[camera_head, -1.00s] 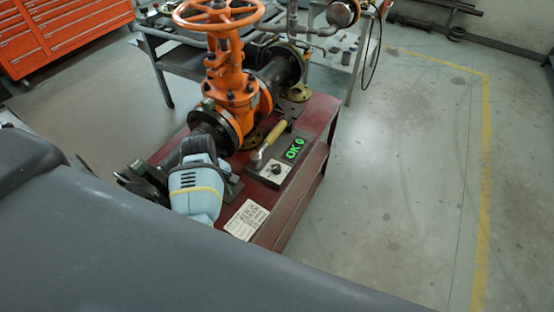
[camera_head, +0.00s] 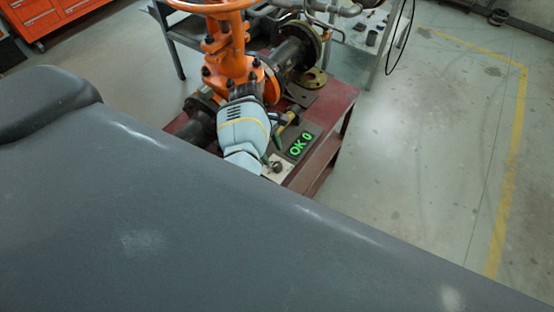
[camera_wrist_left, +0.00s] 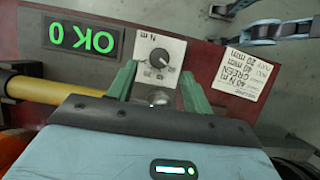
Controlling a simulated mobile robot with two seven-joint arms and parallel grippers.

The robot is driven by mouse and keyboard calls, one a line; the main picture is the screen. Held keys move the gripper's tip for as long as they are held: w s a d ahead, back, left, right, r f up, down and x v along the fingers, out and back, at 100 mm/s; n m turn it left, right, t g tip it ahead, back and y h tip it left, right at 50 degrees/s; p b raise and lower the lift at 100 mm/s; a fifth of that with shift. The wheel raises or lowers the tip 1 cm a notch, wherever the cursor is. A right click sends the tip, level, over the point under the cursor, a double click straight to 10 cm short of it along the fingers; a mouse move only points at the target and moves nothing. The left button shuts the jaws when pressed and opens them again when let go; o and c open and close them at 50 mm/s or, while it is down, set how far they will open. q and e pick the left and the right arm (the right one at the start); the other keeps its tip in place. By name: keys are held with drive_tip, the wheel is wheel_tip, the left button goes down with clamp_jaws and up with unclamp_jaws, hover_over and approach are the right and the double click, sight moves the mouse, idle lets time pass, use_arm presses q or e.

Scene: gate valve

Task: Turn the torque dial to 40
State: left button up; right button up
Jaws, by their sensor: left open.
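The torque dial is a dark round knob on a white plate marked N m; it shows in the left wrist view (camera_wrist_left: 160,59) and small in the head view (camera_head: 277,167). Its exact setting is too small to tell. Beside it a black display (camera_wrist_left: 83,39) reads OK 0 in green, also in the head view (camera_head: 300,145). My left gripper (camera_head: 272,151) is open and empty. In the left wrist view its green fingers (camera_wrist_left: 158,67) point at the dial plate, one to each side of the knob, seemingly apart from it. My right gripper is not in view.
A yellow-handled tool (camera_wrist_left: 34,91) lies beside the display. A printed card (camera_wrist_left: 248,74) lies on the dark red bench (camera_head: 337,105). The orange gate valve (camera_head: 232,50) stands behind my left gripper. Floor to the right is clear.

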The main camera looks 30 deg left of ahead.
sight(277, 164)
use_arm(q)
drive_tip(key=x, duration=0.4)
drive_tip(key=shift+b, duration=0.3)
drive_tip(key=shift+d+f, duration=0.15)
drive_tip(key=shift+f, duration=0.35)
drive_tip(key=c, duration=1)
